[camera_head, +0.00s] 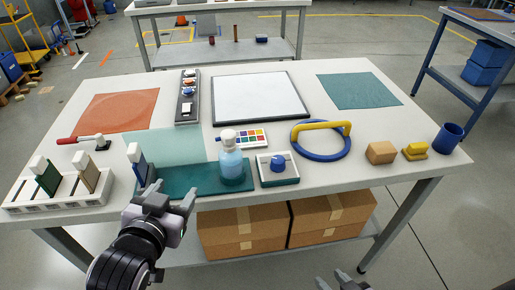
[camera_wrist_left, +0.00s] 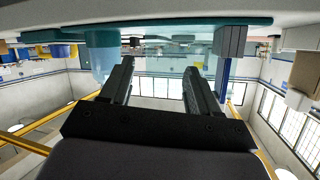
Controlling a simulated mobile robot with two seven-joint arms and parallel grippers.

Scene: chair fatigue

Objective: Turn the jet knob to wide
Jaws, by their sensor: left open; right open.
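A blue knob (camera_head: 277,161) sits on a small white box with a dark green base (camera_head: 280,181), near the front middle of the table. Its pointer and markings are too small to read. A pale blue spray bottle (camera_head: 231,163) with a white top stands left of it on a teal base (camera_head: 205,186). My left gripper (camera_head: 166,196) is open and empty at the table's front edge, left of the bottle and well apart from the knob. Its open fingers also show in the left wrist view (camera_wrist_left: 160,70). My right gripper (camera_head: 334,281) is open at the bottom edge, partly cut off.
A clear panel (camera_head: 165,145) and a blue upright block (camera_head: 139,167) stand behind my left gripper. A white slotted rack (camera_head: 60,200) is at front left. A blue ring with a yellow handle (camera_head: 322,126) lies right of the knob box. Boxes and a blue cup (camera_head: 447,137) stand far right.

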